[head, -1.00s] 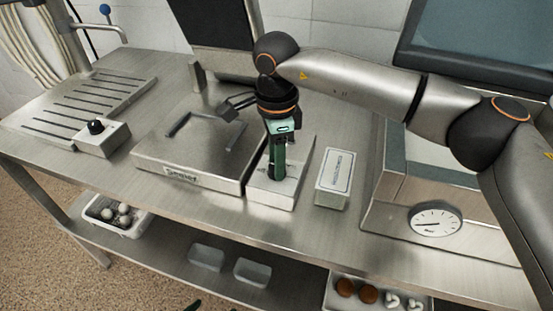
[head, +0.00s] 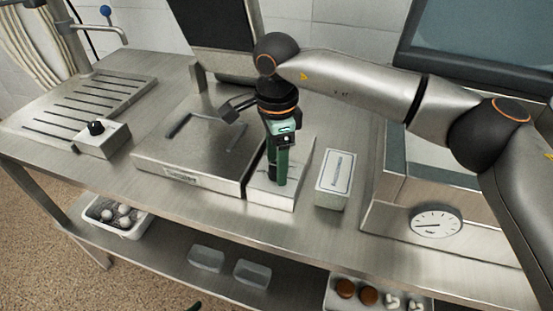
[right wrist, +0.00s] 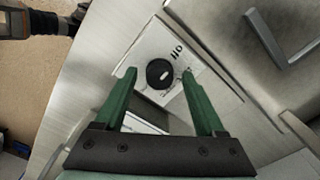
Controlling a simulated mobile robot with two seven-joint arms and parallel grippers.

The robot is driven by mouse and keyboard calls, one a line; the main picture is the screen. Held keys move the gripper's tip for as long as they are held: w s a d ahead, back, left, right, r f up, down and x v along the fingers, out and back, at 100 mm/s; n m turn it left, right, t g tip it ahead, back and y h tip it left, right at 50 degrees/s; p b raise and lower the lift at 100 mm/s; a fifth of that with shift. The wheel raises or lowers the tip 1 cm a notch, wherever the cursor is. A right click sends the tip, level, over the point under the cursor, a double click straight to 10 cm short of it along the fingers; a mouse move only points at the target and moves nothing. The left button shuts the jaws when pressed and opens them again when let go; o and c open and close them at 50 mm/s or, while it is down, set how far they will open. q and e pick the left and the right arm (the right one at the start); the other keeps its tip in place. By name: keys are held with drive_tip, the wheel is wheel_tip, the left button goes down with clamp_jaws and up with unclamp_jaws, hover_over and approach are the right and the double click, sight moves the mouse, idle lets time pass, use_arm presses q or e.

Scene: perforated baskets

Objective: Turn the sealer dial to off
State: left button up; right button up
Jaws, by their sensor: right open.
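The sealer dial is a round black knob with a short white mark; in the right wrist view the dial (right wrist: 158,68) sits on a pale panel with dark lettering beside it, only partly readable. My right gripper (head: 277,181) points down over the pale box (head: 265,192) right of the flat steel sealer (head: 190,150), hiding the dial in the head view. In the right wrist view its green fingers (right wrist: 160,74) are open, one on each side of the dial, with nothing between gripped. Of my left gripper, only a dark tip (head: 193,306) shows at the bottom edge.
A labelled white box (head: 335,179) stands close right of the panel. Another box with a black knob (head: 97,128) stands left of the sealer. A steel unit with a round gauge (head: 436,221) is at right. Bins (head: 118,226) sit on the lower shelf.

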wheel_tip(320, 180, up, 12)
drive_tip(key=shift+r, duration=0.25)
idle(0.4)
drive_tip(key=shift+s+f, duration=0.1)
